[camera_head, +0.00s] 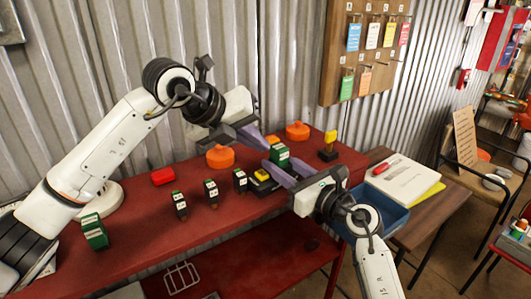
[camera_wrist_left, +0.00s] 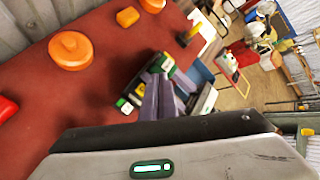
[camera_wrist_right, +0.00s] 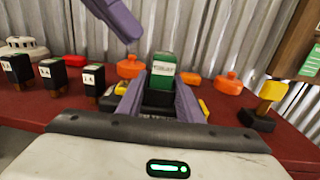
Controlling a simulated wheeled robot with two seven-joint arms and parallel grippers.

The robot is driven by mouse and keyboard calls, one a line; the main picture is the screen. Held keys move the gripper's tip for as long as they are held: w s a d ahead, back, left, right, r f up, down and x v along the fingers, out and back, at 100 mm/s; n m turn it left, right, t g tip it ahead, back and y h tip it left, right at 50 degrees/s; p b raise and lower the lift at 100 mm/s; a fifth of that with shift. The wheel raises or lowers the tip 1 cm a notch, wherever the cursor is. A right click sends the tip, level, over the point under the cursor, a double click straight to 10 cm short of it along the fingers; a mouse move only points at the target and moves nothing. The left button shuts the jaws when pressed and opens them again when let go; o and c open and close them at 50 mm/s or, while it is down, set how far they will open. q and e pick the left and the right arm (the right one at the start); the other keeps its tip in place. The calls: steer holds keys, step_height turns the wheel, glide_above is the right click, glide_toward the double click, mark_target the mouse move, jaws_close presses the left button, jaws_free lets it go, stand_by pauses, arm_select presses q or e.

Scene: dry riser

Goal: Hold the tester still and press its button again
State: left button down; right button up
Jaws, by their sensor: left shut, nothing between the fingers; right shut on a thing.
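The tester, a green and black box with a white label, stands between my right gripper's fingers in the right wrist view (camera_wrist_right: 163,72). It also shows in the head view (camera_head: 280,155) above the red bench. My right gripper (camera_head: 281,172) is shut on its lower part and holds it upright. My left gripper (camera_head: 267,147) is shut and empty, its purple fingertips close to the tester's upper left side in the head view. In the right wrist view the left fingers (camera_wrist_right: 128,32) hang up and left of the tester, apart from it. I cannot make out the tester's button.
Several small black blocks with white labels (camera_head: 211,194) stand on the red bench (camera_head: 140,235). Orange round pots (camera_head: 220,157), a red item (camera_head: 163,176), a yellow-topped black device (camera_head: 329,147) and a green box (camera_head: 94,232) are around. A blue bin (camera_head: 385,217) is at right.

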arm_select(q)
steer(key=d+r+t+h, duration=0.1)
steer(key=d+r+h, duration=0.3)
steer(key=r, duration=0.4)
steer(key=d+r+h, duration=0.3)
steer(key=r+h, duration=0.1)
steer(key=r, duration=0.5)
steer(key=d+r+t+h, duration=0.1)
steer(key=d+r+h, duration=0.3)
steer(key=r, duration=0.4)
steer(key=w+a+r+n+t+y, duration=1.05)
steer(key=a+r+n+t, duration=0.3)
steer(key=n, duration=0.55)
steer(key=w+a+f+n+g+y, duration=0.3)
steer(key=f+n+g+y, duration=0.15)
steer(key=f, duration=0.35)
steer(key=w+a+f+n+g+y, duration=0.3)
steer(key=f+n+y, duration=0.15)
steer(key=f, duration=0.35)
steer(key=s+d+f+m+g+h, duration=0.1)
steer(key=s+d+f+g+h, duration=0.1)
steer(key=s+f+g, duration=0.4)
steer(key=s+d+f+m+g+h, duration=0.2)
steer(key=s+d+f+g, duration=0.2)
steer(key=s+f+g, duration=0.3)
steer(key=s+f, duration=0.1)
steer(key=s, duration=0.4)
